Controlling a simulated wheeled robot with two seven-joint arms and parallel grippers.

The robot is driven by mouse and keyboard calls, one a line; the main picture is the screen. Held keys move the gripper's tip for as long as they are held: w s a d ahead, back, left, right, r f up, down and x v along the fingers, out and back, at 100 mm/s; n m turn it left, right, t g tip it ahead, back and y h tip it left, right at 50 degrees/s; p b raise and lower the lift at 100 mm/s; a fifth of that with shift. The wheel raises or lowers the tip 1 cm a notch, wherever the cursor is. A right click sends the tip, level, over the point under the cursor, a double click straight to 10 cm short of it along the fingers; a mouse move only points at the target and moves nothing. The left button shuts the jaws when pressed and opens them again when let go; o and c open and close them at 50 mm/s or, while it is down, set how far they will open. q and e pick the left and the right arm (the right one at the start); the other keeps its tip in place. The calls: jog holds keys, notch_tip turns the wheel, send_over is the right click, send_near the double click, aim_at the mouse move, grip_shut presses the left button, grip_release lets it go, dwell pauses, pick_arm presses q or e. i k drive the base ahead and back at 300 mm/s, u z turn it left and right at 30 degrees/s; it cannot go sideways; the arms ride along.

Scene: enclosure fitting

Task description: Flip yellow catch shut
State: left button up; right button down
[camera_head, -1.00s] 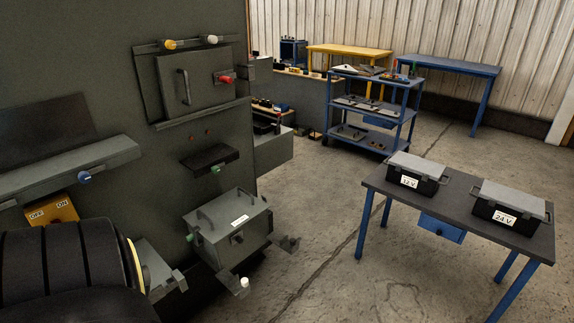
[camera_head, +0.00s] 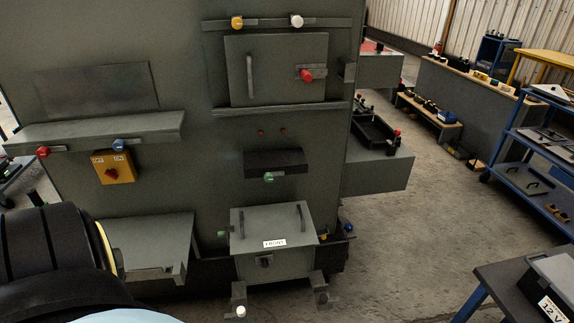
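A yellow-orange knob (camera_head: 237,22) sits at the left end of the rail above a grey cabinet door (camera_head: 276,80). A white knob (camera_head: 297,21) sits on the same rail to its right. A red knob (camera_head: 306,75) is on a catch at the door's right side, and the door looks closed. A small yellow-orange part (camera_head: 324,237) also shows at the right side of the grey box labelled FRONT (camera_head: 272,220). Whether either yellow part's catch is open or shut cannot be told. Neither of my grippers is in view; only part of my black arm shows at lower left.
A shelf (camera_head: 100,132) with red and blue knobs juts out at left, above an orange switch box (camera_head: 113,168). A black ledge with a green knob (camera_head: 268,177) is below the door. A dark table (camera_head: 500,285) with a 12 V case (camera_head: 552,285) stands at lower right. Open floor lies between.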

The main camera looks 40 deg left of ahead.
aim_at(322, 233)
jog(key=u, duration=1)
jog(key=i, duration=0.85)
jog(key=u, duration=0.75)
